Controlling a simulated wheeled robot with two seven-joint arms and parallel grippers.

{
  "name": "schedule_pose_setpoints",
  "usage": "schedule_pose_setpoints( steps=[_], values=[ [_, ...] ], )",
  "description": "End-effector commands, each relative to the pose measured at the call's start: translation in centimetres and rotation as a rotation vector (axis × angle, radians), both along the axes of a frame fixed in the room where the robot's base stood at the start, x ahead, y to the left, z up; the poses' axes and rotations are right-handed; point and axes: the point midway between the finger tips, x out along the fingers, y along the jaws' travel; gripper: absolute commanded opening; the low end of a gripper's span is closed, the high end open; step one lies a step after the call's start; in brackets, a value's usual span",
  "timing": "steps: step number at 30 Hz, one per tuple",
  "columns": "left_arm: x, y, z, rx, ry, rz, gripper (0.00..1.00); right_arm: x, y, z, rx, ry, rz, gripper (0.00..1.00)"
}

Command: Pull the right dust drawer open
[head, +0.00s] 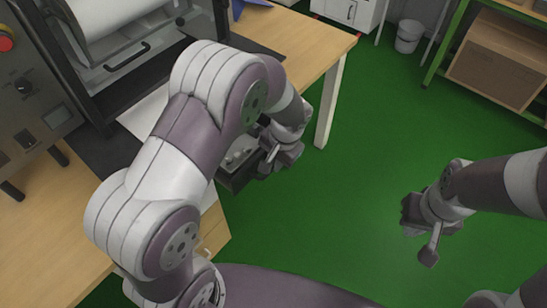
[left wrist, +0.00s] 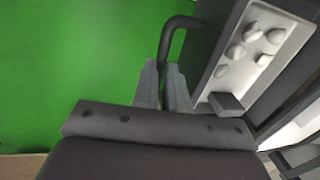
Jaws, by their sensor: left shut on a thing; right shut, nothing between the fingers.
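The dust drawer (head: 236,181) sticks out past the table's right edge, standing open, partly covered by my left arm. In the left wrist view its dark front wall (left wrist: 212,38) and a light inner tray with several pale lumps (left wrist: 250,50) show. A dark bent bar handle (left wrist: 170,35) stands off the drawer front. My left gripper (head: 272,158) is at the drawer front, and in the left wrist view its fingers (left wrist: 163,85) are shut on the handle. My right gripper (head: 430,245) is shut and empty, over the green floor, well right of the drawer.
A dark machine with a white drum (head: 112,20) and a front handle stands on the wooden table (head: 300,48). A control panel with a red button (head: 6,44) is at left. A bucket (head: 408,36) and cabinets stand at the back. Green floor between the grippers is clear.

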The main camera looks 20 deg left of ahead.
Motion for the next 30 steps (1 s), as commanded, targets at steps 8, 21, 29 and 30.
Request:
schedule_pose_setpoints(
  steps=[8, 21, 29, 30],
  values=[
    [0.1, 0.0, 0.0, -0.001, -0.003, -0.001, 0.38, 0.0, 0.0, 0.0, 0.0, 0.0, 0.0, 0.0],
    [-0.1, -0.6, 3.6, -0.002, -0.006, -0.002, 0.38, 0.0, 0.0, 0.5, 0.0, 0.0, 0.0, 0.0],
    [-0.6, -1.8, 10.2, -0.002, -0.005, -0.002, 0.38, 0.0, 0.0, 0.9, 0.0, 0.0, 0.0, 0.0],
    [-0.6, -1.9, 10.9, -0.002, -0.005, -0.001, 0.38, 0.0, 0.0, 1.0, 0.0, 0.0, 0.0, 0.0]
  ],
)
